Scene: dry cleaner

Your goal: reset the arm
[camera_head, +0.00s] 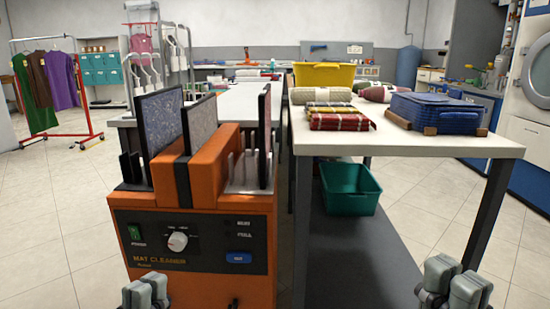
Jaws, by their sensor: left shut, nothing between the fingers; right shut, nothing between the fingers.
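My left gripper (146,292) shows at the bottom edge, left of centre, in front of the orange mat cleaner (205,255). Its fingers are close together and it holds nothing. My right gripper (452,284) shows at the bottom right, in front of the white-topped table (440,146). Its fingers are also together and empty. Both grippers appear apart from the machine and the table. Most of both arms is out of view.
Mats stand upright in the machine. The table holds folded plaid cloth (340,118), rolled towels, a yellow bin (323,75) and a stack of blue cloth (436,108). A green bin (349,188) sits on its lower shelf. Tiled floor (50,240) is clear at left.

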